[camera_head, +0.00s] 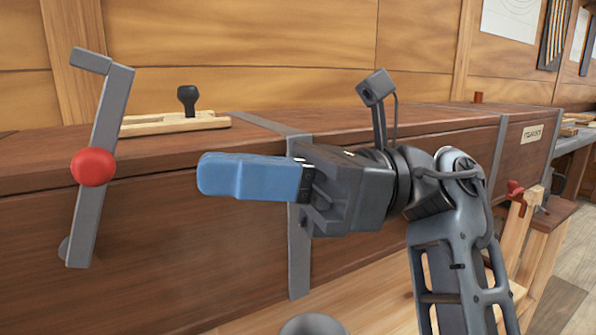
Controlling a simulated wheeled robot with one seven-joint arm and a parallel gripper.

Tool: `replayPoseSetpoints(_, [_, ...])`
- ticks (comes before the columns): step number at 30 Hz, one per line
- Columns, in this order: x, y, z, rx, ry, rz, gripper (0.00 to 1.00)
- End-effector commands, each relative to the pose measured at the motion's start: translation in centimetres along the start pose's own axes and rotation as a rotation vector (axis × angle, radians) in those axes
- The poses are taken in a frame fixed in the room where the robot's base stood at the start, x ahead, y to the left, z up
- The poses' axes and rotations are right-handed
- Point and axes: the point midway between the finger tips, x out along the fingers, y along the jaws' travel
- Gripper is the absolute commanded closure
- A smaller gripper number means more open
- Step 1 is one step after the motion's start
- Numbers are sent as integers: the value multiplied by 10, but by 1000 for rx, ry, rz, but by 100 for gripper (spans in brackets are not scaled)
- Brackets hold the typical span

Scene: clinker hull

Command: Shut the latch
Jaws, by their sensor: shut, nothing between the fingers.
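The latch (104,145) is a grey metal bar with a red round knob (93,167) at its middle. It stands nearly upright, slightly tilted, on the front of a wooden chest (150,240), and its bent top end rises above the lid. My gripper (204,175) has blue fingers, shut and empty, pointing left. It is in front of the chest, to the right of the knob and apart from it. The chest's lid (350,135) looks down. What lies behind my gripper and wrist is hidden.
A wooden hand plane (175,122) with a dark knob lies on the chest lid. Grey straps (300,260) cross the chest front. A wooden stand with a red clamp (515,190) is at the right. The space between my fingertips and the red knob is clear.

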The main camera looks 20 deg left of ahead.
Motion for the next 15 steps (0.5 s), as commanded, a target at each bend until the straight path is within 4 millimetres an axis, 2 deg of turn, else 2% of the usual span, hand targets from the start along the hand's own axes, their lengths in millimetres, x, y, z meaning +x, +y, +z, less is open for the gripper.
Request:
replayPoseSetpoints(1, [11, 1, 0, 0, -1, 4, 100])
replayPoseSetpoints(6, [36, 1, 0, 1, -1, 2, 100])
replayPoseSetpoints(15, [51, 0, 0, 1, -1, -2, 100])
